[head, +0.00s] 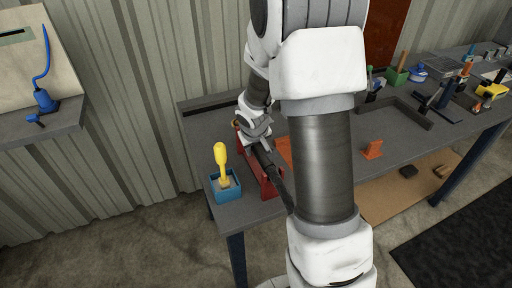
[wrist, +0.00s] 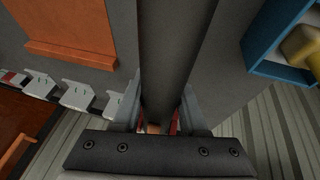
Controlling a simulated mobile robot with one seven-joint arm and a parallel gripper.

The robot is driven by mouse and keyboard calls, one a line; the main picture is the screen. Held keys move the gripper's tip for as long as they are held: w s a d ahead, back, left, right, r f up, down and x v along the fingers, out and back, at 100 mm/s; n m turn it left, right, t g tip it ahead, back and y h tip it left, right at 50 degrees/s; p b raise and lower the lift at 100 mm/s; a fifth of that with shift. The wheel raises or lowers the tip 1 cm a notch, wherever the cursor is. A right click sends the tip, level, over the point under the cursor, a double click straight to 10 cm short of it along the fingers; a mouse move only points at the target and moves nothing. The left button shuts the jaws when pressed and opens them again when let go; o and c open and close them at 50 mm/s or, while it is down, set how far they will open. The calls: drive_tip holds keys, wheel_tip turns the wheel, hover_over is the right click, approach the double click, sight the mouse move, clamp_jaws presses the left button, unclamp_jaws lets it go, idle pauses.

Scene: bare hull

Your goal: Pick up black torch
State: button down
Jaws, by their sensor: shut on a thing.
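The black torch (head: 272,172) is a long dark bar that slants down from my gripper (head: 258,146) in the head view, over a red holder (head: 268,187). In the wrist view the torch (wrist: 168,60) runs up between the two fingers of my gripper (wrist: 160,115), which are shut on it. My arm hides part of the bench behind it. I cannot tell whether the torch touches the red holder or is clear of it.
A blue box (head: 227,193) with a yellow-handled tool (head: 221,160) stands close left on the grey bench (head: 195,135). Orange pieces (head: 372,150) lie to the right. A corrugated wall (head: 130,90) stands behind. More tools crowd the bench's far right.

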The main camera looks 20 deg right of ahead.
drive_tip(key=r, duration=0.2)
drive_tip(key=r+p, duration=0.1)
drive_tip(key=r, duration=0.2)
drive_tip(key=shift+d+p, duration=0.2)
drive_tip(key=shift+p, duration=0.1)
drive_tip(key=s+d+r+p, duration=0.4)
drive_tip(key=s+d+r, duration=0.2)
drive_tip(key=s+d, duration=0.1)
drive_tip(key=shift+d, duration=0.9)
drive_tip(key=shift+s, duration=0.15)
